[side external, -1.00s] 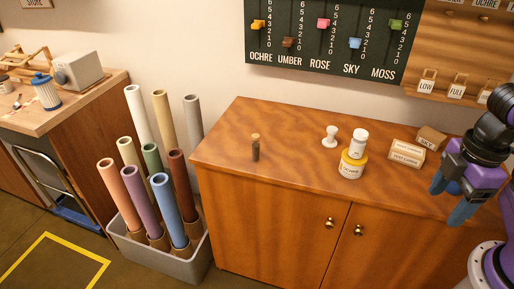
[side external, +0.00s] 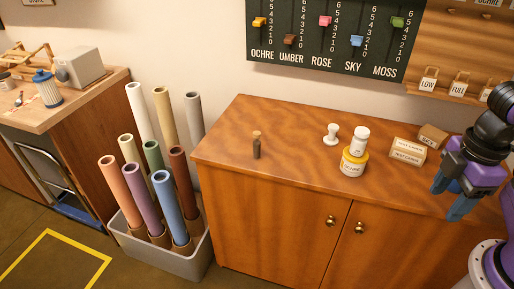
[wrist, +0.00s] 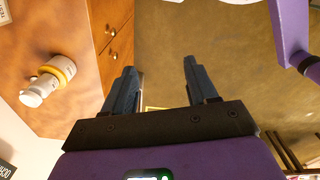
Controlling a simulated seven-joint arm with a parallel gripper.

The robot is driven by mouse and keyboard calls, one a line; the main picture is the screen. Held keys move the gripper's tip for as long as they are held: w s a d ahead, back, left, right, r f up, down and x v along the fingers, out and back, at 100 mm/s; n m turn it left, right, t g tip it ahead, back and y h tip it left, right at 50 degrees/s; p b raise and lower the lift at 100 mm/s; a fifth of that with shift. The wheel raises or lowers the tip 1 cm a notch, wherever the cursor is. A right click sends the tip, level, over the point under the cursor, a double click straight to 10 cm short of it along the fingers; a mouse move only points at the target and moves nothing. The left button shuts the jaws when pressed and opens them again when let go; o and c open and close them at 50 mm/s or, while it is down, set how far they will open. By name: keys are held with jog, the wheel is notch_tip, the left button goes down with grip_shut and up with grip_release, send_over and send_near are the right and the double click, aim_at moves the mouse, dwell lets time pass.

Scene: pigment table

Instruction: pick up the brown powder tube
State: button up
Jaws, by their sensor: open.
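The brown powder tube (side external: 257,146) is a small upright tube with a cork-coloured top and dark brown contents. It stands on the left part of the wooden cabinet top in the side external view. My gripper (side external: 451,199) is far to its right, over the right front part of the cabinet. In the wrist view my gripper (wrist: 157,80) has its two blue-grey fingers apart with nothing between them. Floor shows beyond the fingers. The tube is not visible in the wrist view.
A white jar on a yellow-lidded jar (side external: 353,162), a white knobbed object (side external: 331,135) and small labelled boxes (side external: 408,152) stand between the tube and my gripper. A grey bin (side external: 165,259) of coloured rolls stands left of the cabinet (side external: 290,215). The cabinet top around the tube is clear.

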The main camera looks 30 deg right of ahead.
jog(key=w+a+f+n+t+h, duration=0.1)
jog(key=w+n+t+h, duration=0.15)
jog(key=w, duration=0.45)
jog(key=w+a+f+n+t+h, duration=0.1)
jog(key=w+f+n+h, duration=0.1)
jog(key=w+h, duration=0.3)
jog(key=n+t+y, duration=0.2)
jog(key=n+t, duration=1.2)
jog(key=n, duration=0.1)
send_near(257, 141)
jog(key=shift+g, duration=0.25)
jog(key=x, duration=0.6)
jog(key=shift+a, duration=0.1)
jog(key=shift+r+x, duration=0.15)
jog(key=shift+x, duration=1.15)
jog(key=shift+r+x, duration=0.1)
jog(key=shift+x, duration=1.2)
jog(key=c, duration=1)
jog(key=shift+c, duration=0.2)
